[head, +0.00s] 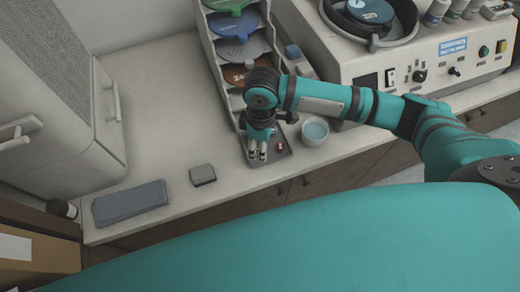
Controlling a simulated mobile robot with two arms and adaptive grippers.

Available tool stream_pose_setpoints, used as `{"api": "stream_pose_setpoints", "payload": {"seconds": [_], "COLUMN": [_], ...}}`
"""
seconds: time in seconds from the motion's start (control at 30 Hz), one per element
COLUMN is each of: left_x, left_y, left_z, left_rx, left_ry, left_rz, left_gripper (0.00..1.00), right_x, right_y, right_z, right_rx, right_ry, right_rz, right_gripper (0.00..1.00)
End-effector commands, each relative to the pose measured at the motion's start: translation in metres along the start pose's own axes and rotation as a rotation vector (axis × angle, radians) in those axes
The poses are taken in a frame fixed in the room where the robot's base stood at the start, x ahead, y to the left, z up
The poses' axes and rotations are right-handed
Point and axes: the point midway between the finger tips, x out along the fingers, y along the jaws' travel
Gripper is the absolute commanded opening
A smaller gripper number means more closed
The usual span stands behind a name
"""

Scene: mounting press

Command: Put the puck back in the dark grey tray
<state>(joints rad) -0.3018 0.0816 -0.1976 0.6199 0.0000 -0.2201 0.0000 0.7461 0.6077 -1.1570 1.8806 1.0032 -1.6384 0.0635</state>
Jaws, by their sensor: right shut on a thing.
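The dark grey tray (284,160) lies flat on the counter near its front edge, below the rack of coloured discs. My right gripper (257,156) points down over the left part of this tray. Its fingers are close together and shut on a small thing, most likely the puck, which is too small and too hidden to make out. I cannot tell whether the held thing touches the tray. A small round piece with a reddish top (279,146) sits in the tray, just right of the fingers. My left gripper is not in view.
A white bowl (315,132) of bluish liquid stands close to the tray's right. The disc rack (216,58) rises behind my wrist. The press machine (369,76) fills the right. A small grey box (203,175) and a folded grey cloth (131,203) lie left, with bare counter around them.

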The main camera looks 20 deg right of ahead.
Motion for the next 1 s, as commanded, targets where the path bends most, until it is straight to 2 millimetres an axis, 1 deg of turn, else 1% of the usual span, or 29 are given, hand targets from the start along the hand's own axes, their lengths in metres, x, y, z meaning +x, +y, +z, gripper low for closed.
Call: {"api": "stream_pose_setpoints", "payload": {"seconds": [0.13, 0.27, 0.57, 0.9, 0.93, 1.0], "left_x": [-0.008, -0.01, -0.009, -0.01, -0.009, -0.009], "left_y": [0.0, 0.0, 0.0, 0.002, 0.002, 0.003], "left_z": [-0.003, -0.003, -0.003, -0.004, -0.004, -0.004], "left_rx": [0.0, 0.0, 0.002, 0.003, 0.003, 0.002], "left_ry": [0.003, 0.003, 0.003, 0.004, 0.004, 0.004], "left_rz": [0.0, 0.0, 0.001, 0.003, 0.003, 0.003], "left_gripper": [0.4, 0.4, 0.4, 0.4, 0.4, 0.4], "right_x": [0.02, 0.031, 0.034, 0.044, 0.044, 0.044], "right_y": [0.001, 0.002, 0.003, 0.003, 0.003, 0.003], "right_z": [0.002, 0.002, 0.002, 0.002, 0.001, 0.001], "right_rx": [0.001, 0.0, 0.0, 0.0, 0.0, 0.0], "right_ry": [-0.004, -0.003, -0.001, -0.001, -0.001, -0.001], "right_rz": [-0.002, -0.001, -0.001, -0.001, -0.001, -0.001], "right_gripper": [0.0, 0.0, 0.0, 0.0, 0.3, 0.4]}}
